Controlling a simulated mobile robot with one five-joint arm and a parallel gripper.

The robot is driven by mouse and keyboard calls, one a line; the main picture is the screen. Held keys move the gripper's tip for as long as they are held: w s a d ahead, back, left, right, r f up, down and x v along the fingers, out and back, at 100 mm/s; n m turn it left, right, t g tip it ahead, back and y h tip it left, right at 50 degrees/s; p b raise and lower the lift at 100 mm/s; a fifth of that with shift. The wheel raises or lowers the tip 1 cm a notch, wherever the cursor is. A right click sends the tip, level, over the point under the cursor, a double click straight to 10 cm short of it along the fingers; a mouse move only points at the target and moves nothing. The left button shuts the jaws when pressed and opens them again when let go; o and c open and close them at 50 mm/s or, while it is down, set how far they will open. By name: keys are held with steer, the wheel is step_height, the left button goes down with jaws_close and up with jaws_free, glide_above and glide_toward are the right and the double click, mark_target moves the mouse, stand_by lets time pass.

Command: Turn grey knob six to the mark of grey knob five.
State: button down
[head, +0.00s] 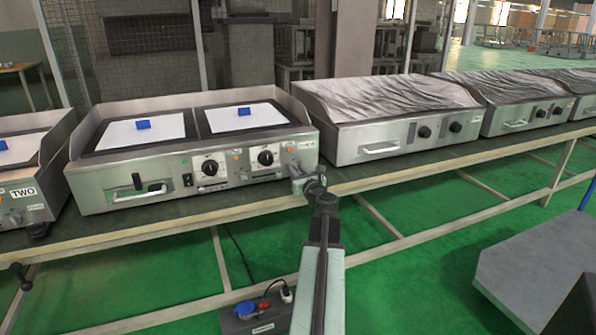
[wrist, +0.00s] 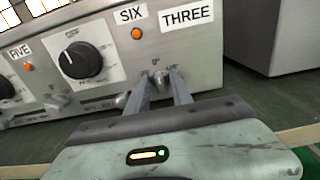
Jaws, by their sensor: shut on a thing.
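My gripper (wrist: 160,86) is at the front panel of the griddle, under the SIX and THREE labels. Its fingers close around grey knob six (wrist: 163,76), which is mostly hidden between the fingertips; its pointing direction cannot be read. A 0° mark shows just above it. Grey knob five (wrist: 57,102) sits on the same panel to the left, near the FIVE label (wrist: 20,50), with nothing touching it. It is small, and its exact mark is hard to read. In the head view, my gripper (head: 308,184) is at the right end of the panel.
A black dial (wrist: 80,60) and an orange lamp (wrist: 136,33) lie left of my gripper. The griddle (head: 100,188) stands on a long bench with two blue blocks on its plates. Another griddle (head: 360,140) stands close on the right. Green floor lies below.

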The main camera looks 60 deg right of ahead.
steer(key=shift+s+n, duration=0.2)
steer(key=shift+n, duration=0.2)
steer(key=n, duration=1.1)
steer(key=shift+w+a+f, duration=0.1)
stand_by(0.3)
stand_by(0.3)
steer(key=c, duration=1.4)
jaws_free()
steer(key=shift+c, duration=0.2)
